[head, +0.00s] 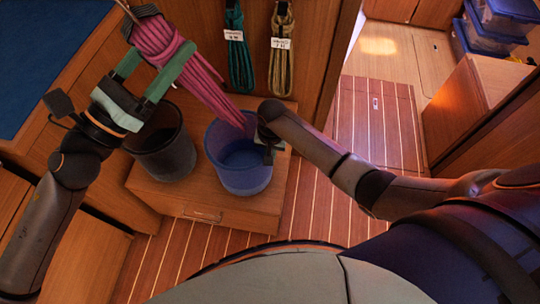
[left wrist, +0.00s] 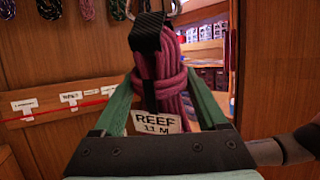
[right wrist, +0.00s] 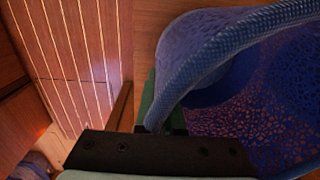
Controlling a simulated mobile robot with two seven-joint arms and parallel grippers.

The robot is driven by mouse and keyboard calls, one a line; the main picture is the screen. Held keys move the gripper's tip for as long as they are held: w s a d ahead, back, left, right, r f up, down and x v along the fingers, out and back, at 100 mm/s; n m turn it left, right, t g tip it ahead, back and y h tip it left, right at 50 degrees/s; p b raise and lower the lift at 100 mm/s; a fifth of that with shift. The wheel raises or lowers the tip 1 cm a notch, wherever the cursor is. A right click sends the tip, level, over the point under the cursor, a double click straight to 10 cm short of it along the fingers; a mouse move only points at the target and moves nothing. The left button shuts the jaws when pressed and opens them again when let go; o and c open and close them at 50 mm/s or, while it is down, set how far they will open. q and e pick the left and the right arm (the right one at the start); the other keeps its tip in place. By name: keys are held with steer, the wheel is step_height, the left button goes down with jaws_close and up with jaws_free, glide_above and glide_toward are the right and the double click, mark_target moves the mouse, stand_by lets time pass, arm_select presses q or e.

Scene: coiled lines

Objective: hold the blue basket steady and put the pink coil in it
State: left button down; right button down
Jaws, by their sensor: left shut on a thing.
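The pink coil (head: 185,65) is in my left gripper (head: 160,60), whose green fingers press its sides. In the left wrist view the pink coil (left wrist: 165,88) has a black strap with a metal clip on top and a tag reading REEF 11 M. Its lower end slants down toward the blue basket (head: 240,178), overlapping the back rim in the head view; I cannot tell whether it touches. My right gripper (head: 270,145) is at the basket's right rim. In the right wrist view the basket's braided rim (right wrist: 205,65) runs between its close-set fingers, which are partly hidden.
A dark bucket (head: 160,150) stands left of the basket on the same wooden ledge (head: 190,205). A green coil (head: 240,65) and a tan coil (head: 281,60) hang tagged on the panel behind. Lidded bins (head: 495,25) stand far right. The striped floor is clear.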

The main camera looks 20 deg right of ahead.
arm_select(q)
step_height(320, 180, down, 11)
steer(key=shift+f, duration=0.2)
stand_by(1.2)
steer(key=shift+c, duration=1.2)
jaws_free()
steer(key=shift+o, duration=1.2)
steer(key=v, duration=1.2)
steer(key=shift+s, duration=0.1)
arm_select(e)
steer(key=c, duration=1)
jaws_free()
steer(key=shift+o, duration=0.2)
